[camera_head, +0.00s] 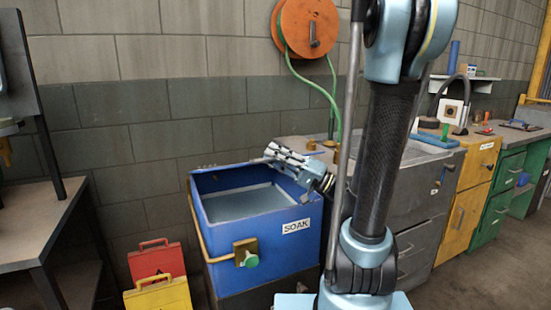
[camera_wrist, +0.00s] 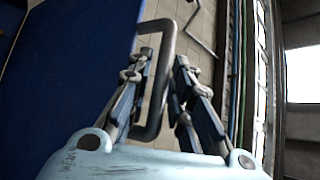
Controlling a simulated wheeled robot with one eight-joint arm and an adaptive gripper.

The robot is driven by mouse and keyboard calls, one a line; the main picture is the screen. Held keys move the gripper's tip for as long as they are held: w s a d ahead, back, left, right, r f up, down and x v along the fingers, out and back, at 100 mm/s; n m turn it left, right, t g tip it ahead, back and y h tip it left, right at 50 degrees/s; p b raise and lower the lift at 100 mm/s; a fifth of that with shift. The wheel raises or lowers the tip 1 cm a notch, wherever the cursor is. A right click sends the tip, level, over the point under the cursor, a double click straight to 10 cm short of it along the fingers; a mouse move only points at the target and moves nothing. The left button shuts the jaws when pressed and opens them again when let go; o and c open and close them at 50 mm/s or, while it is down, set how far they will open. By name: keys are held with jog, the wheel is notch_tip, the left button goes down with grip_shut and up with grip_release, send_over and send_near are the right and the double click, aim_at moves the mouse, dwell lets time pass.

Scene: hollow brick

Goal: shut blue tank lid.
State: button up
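The blue tank (camera_head: 270,245) with a SOAK label stands left of my arm in the head view. Its top is open and a grey surface shows inside. I cannot clearly make out its lid there. My gripper (camera_head: 272,156) is at the tank's back right, near the rim. In the wrist view a flat blue panel (camera_wrist: 65,75), possibly the lid, fills the left side. A dark U-shaped handle (camera_wrist: 166,75) stands at its edge. My gripper's fingers (camera_wrist: 163,62) are apart, with the handle's bar between them. I cannot tell whether they touch it.
A green knob (camera_head: 251,260) sticks out from the tank's front. A grey cabinet (camera_head: 420,195) is on the right, and a hose reel (camera_head: 305,27) hangs on the wall. Floor shows at lower right.

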jog(key=shift+s+d, duration=0.1)
jog(key=shift+d+f, duration=0.35)
jog(key=shift+d, duration=0.2)
jog(key=s+d, duration=0.3)
jog(key=d, duration=0.8)
jog(key=shift+d, duration=0.15)
dwell(0.6)
